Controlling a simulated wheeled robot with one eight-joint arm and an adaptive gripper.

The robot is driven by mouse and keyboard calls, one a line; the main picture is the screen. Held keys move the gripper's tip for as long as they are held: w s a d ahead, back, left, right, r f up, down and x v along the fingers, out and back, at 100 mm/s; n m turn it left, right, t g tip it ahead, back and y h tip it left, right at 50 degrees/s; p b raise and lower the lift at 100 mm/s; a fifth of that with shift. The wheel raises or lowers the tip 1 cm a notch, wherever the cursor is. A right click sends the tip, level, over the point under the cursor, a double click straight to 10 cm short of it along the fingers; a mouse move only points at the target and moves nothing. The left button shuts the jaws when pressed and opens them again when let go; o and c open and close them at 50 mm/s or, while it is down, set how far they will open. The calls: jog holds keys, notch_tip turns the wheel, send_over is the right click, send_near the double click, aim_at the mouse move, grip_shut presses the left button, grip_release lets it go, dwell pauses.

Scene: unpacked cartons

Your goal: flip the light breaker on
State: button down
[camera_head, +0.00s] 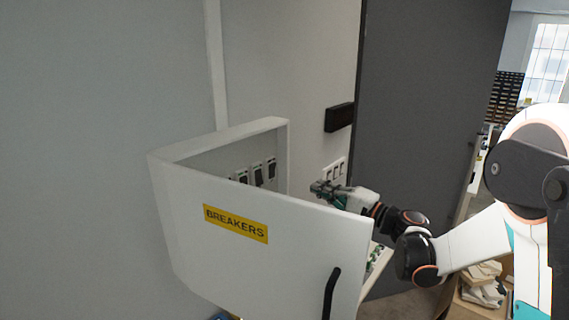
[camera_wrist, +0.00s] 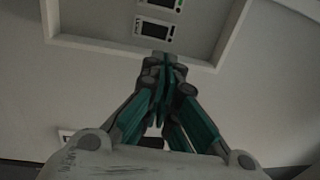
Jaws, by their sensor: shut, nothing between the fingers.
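The white breaker box (camera_head: 220,140) is on the wall with its door (camera_head: 270,270) swung open; the door carries a yellow BREAKERS label (camera_head: 236,223) and a black handle (camera_head: 331,294). Several dark breakers (camera_head: 258,175) show inside, partly hidden by the door. In the wrist view, a breaker (camera_wrist: 154,30) lies just beyond my fingertips, with another above it. Contact cannot be told.
White wall switches (camera_head: 335,170) and a dark wall box (camera_head: 339,117) are right of the breaker box. A tall dark grey panel (camera_head: 430,110) stands behind my arm. The open door stands in front of the lower part of the box. Shelving is at the far right.

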aim_at(284, 168)
jog(key=shift+w+d+r, duration=0.1)
jog(key=shift+w, duration=0.05)
dwell(0.3)
jog(key=p+x, duration=0.1)
jog(key=x, duration=1.3)
jog(key=shift+r+p, duration=0.1)
jog(key=shift+p, duration=0.2)
